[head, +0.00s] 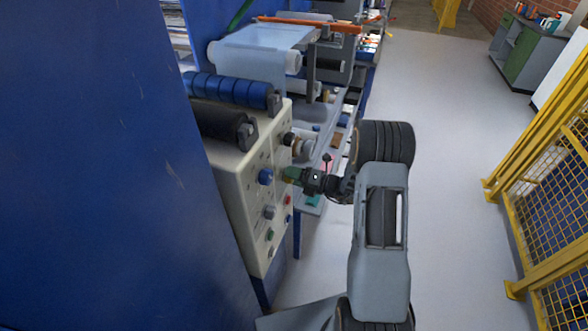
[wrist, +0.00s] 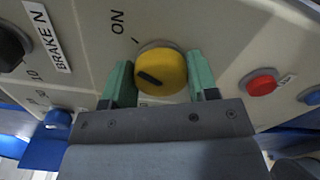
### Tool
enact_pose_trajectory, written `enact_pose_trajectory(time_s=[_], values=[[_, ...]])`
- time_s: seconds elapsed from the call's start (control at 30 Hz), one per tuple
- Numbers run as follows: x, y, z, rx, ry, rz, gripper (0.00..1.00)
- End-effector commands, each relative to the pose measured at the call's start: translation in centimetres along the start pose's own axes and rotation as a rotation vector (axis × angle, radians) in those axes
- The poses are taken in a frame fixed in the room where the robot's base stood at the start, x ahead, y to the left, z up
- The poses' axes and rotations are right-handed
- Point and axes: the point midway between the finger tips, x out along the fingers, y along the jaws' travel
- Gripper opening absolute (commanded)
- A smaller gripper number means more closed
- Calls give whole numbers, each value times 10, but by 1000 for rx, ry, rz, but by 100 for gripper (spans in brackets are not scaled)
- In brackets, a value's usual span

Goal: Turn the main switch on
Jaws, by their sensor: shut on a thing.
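The main switch is a round yellow knob (wrist: 160,72) with a black pointer mark, on the cream control panel (head: 232,180). In the wrist view the word ON and a short tick are above and left of the knob. The black mark slants toward the left and is not in line with that tick. My gripper (wrist: 160,82) has one green finger on each side of the knob and is shut on it. In the head view my gripper (head: 290,174) is at the panel's front face, and it hides the yellow knob there.
A red button (wrist: 262,83) is right of the knob, and a black knob (wrist: 10,48) marked BRAKE is at the left. A blue knob (head: 265,177) sits close to my gripper. Blue rollers (head: 228,90) lie above the panel. Open floor (head: 440,130) extends to a yellow fence (head: 545,160).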

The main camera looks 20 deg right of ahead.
Motion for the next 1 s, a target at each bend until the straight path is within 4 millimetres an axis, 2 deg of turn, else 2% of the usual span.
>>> enact_pose_trajectory(time_s=[0.33,0.9,0.93,1.0], values=[[0,0,0,127,1,0,30],[0,-1,-1,151,1,0,30],[0,-1,-1,151,1,0,57],[0,-1,-1,150,1,0,64]])
